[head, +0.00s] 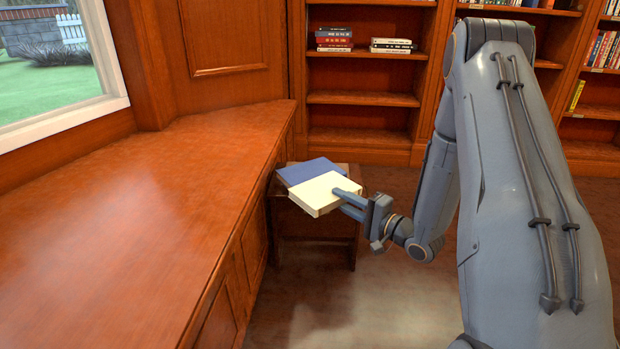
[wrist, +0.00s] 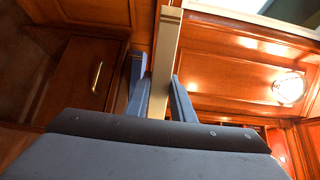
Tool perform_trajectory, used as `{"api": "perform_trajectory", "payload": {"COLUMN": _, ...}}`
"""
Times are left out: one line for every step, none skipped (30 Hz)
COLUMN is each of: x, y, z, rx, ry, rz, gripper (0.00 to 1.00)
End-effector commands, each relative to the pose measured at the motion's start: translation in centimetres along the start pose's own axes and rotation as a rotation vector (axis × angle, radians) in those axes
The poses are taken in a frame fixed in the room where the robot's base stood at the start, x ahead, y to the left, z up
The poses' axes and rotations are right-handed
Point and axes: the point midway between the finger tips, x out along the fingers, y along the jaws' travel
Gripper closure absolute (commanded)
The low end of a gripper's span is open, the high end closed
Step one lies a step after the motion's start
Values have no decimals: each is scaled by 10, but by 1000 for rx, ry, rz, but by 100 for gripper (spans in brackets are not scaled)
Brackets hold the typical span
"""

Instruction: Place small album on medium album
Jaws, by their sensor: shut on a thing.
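The small album, cream-coloured (head: 323,194), is held flat in my gripper (head: 350,200), whose fingers grip its right edge. In the wrist view the same cream album (wrist: 165,65) shows edge-on between the two blue-grey fingers of my gripper (wrist: 158,88). The medium album, blue (head: 308,170), lies on a small dark wooden stand (head: 340,228). The cream album overlaps the front part of the blue album in the head view and hides it there. I cannot tell whether the two albums touch.
A long wooden counter (head: 130,220) runs along the left under a window (head: 60,55), close beside the stand. Bookshelves (head: 362,100) with several books stand behind. The floor (head: 350,310) in front of the stand is clear.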

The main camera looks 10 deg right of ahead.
Motion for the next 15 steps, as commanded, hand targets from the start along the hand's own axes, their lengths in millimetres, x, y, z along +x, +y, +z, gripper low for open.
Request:
{"api": "perform_trajectory", "payload": {"x": 21, "y": -6, "z": -19, "rx": -9, "ry": 50, "rz": -7, "gripper": 100}}
{"api": "perform_trajectory", "payload": {"x": 31, "y": -11, "z": -30, "rx": -9, "ry": 82, "rz": -8, "gripper": 100}}
{"api": "perform_trajectory", "payload": {"x": 44, "y": -18, "z": -43, "rx": -9, "ry": 125, "rz": -8, "gripper": 100}}
{"api": "perform_trajectory", "payload": {"x": 53, "y": -23, "z": -52, "rx": -8, "ry": 155, "rz": -8, "gripper": 100}}
{"api": "perform_trajectory", "payload": {"x": 61, "y": -28, "z": -60, "rx": -8, "ry": 184, "rz": -7, "gripper": 100}}
{"api": "perform_trajectory", "payload": {"x": 72, "y": -36, "z": -69, "rx": -7, "ry": 219, "rz": -8, "gripper": 100}}
{"api": "perform_trajectory", "payload": {"x": 78, "y": -42, "z": -76, "rx": -6, "ry": 243, "rz": -9, "gripper": 100}}
{"api": "perform_trajectory", "payload": {"x": 85, "y": -47, "z": -81, "rx": -6, "ry": 264, "rz": -8, "gripper": 100}}
{"api": "perform_trajectory", "payload": {"x": 91, "y": -52, "z": -87, "rx": -5, "ry": 290, "rz": -6, "gripper": 100}}
{"api": "perform_trajectory", "payload": {"x": 96, "y": -57, "z": -91, "rx": -5, "ry": 307, "rz": -7, "gripper": 100}}
{"api": "perform_trajectory", "payload": {"x": 100, "y": -60, "z": -94, "rx": -4, "ry": 321, "rz": -6, "gripper": 100}}
{"api": "perform_trajectory", "payload": {"x": 104, "y": -64, "z": -98, "rx": -4, "ry": 337, "rz": -5, "gripper": 100}}
{"api": "perform_trajectory", "payload": {"x": 106, "y": -67, "z": -100, "rx": -3, "ry": 347, "rz": -5, "gripper": 100}}
{"api": "perform_trajectory", "payload": {"x": 108, "y": -69, "z": -102, "rx": -3, "ry": 354, "rz": -5, "gripper": 100}}
{"api": "perform_trajectory", "payload": {"x": 110, "y": -70, "z": -103, "rx": -2, "ry": 362, "rz": -3, "gripper": 100}}
